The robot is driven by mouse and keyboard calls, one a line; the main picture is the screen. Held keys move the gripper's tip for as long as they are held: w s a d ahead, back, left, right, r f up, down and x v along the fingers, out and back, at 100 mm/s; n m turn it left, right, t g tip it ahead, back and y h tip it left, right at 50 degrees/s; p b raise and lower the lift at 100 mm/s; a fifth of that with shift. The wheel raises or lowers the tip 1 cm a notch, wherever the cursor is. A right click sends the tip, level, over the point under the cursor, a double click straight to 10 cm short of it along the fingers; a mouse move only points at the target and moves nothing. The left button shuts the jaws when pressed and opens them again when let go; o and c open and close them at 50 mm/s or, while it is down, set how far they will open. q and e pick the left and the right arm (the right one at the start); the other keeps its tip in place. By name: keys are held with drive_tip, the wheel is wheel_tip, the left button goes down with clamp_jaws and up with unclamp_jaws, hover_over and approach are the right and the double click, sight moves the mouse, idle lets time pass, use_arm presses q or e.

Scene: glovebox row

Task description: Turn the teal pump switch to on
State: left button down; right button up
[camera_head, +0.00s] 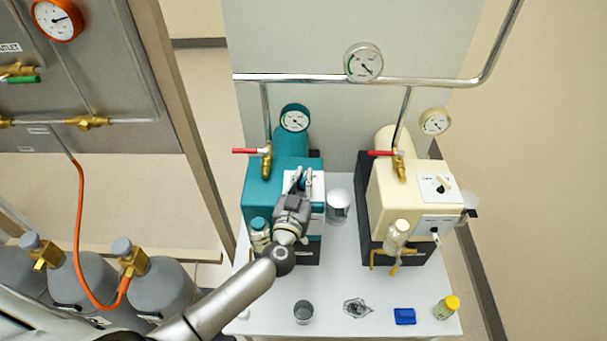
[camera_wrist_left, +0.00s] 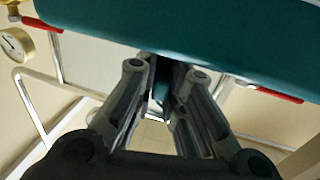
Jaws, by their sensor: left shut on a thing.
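The teal pump (camera_head: 262,195) stands on the left of the white table, and its teal body fills the top of the left wrist view (camera_wrist_left: 190,40). A white switch panel (camera_head: 318,184) is on its front, mostly behind my left gripper (camera_head: 303,182). My left gripper also shows in the left wrist view (camera_wrist_left: 165,75), with its fingertips close together at the teal body's edge. It is shut on a small part at the panel, which I take to be the switch knob. The fingers hide the knob, so its setting cannot be read. My right gripper is not in view.
A cream pump (camera_head: 390,200) with its own switch panel (camera_head: 437,187) stands to the right. A beaker (camera_head: 303,312), crumpled foil (camera_head: 356,308), a blue item (camera_head: 404,316) and a yellow-capped jar (camera_head: 446,307) lie along the table's front. Grey cylinders (camera_head: 160,287) stand at lower left.

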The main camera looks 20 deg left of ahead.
use_arm(q)
drive_tip(key=shift+a+m+h, duration=0.1)
drive_tip(key=shift+m+h, duration=0.7)
drive_tip(key=shift+h, duration=0.4)
drive_tip(key=shift+f+m+g+h+b, duration=0.1)
drive_tip(key=shift+m+g+h+b, duration=0.2)
drive_tip(key=shift+m+h+b, duration=0.95)
drive_tip(key=shift+h+p, duration=0.45)
drive_tip(key=c, duration=1.5)
unclamp_jaws()
drive_tip(key=shift+s, duration=0.15)
drive_tip(key=v, duration=1.1)
drive_tip(key=shift+s+a, duration=0.1)
drive_tip(key=shift+s, duration=0.25)
